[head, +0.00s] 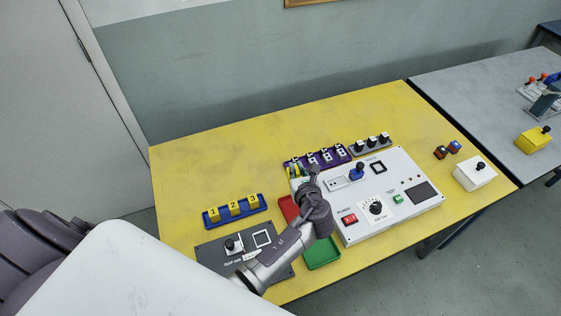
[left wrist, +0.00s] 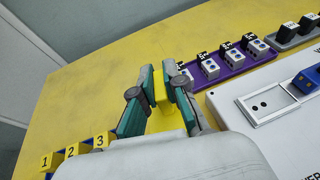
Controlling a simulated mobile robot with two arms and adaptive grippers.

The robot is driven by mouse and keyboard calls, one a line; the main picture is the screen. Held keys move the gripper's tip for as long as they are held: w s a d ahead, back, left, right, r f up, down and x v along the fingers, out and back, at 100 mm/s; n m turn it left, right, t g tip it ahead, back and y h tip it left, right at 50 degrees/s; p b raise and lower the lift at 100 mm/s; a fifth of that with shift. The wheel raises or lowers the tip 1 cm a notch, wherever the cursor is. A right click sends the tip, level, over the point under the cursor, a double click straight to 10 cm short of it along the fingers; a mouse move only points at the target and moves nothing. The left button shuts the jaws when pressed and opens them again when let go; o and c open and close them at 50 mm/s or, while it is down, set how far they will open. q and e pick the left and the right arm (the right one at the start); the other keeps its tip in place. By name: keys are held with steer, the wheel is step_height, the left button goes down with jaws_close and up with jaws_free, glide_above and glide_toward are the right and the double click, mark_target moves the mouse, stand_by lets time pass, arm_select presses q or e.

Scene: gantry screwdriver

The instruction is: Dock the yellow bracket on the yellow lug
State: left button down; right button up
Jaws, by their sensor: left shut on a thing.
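My left gripper (head: 301,170) reaches over the yellow table, beside the back left corner of the white panel. In the left wrist view, its green-and-grey fingers (left wrist: 163,86) are shut on a yellow piece (left wrist: 161,92), which looks like the yellow bracket. The fingers and wrist hide much of it, and its lower end merges with the yellow table. I cannot make out a yellow lug for certain. A yellow block with a black knob (head: 533,141) stands on the grey table at the right. My right gripper is not in view.
The white panel (head: 350,226) carries a dial, switches and a blue-knobbed part. A purple tray (head: 318,159) of white blocks and a grey tray stand behind it. A blue tray (head: 233,222) holds yellow numbered blocks. Red and green trays lie beneath my arm. The table's back left is clear.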

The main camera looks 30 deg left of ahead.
arm_select(q)
steer(key=d+r+p, duration=0.1)
steer(key=d+r, duration=0.2)
steer(key=d, duration=0.1)
steer(key=a+r, duration=0.1)
steer(key=a, duration=0.1)
steer(key=a+r, duration=0.2)
steer(key=shift+s+a+r, duration=0.15)
steer(key=shift+a+r, duration=0.05)
steer(key=shift+a, duration=0.15)
steer(key=s+a+r+m+t+h+b, duration=0.2)
steer(key=s+r+m+h, duration=0.15)
steer(key=r, duration=0.55)
steer(key=s+d+r+m+h, duration=0.4)
steer(key=s+h, duration=0.1)
steer(key=s, duration=0.2)
steer(key=shift+d+r+t, duration=0.2)
steer(key=shift+r+t, duration=0.1)
steer(key=shift+t, duration=0.1)
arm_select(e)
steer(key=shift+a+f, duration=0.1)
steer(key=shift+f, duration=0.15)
arm_select(q)
steer(key=shift+s, duration=0.1)
steer(key=shift+r, duration=0.15)
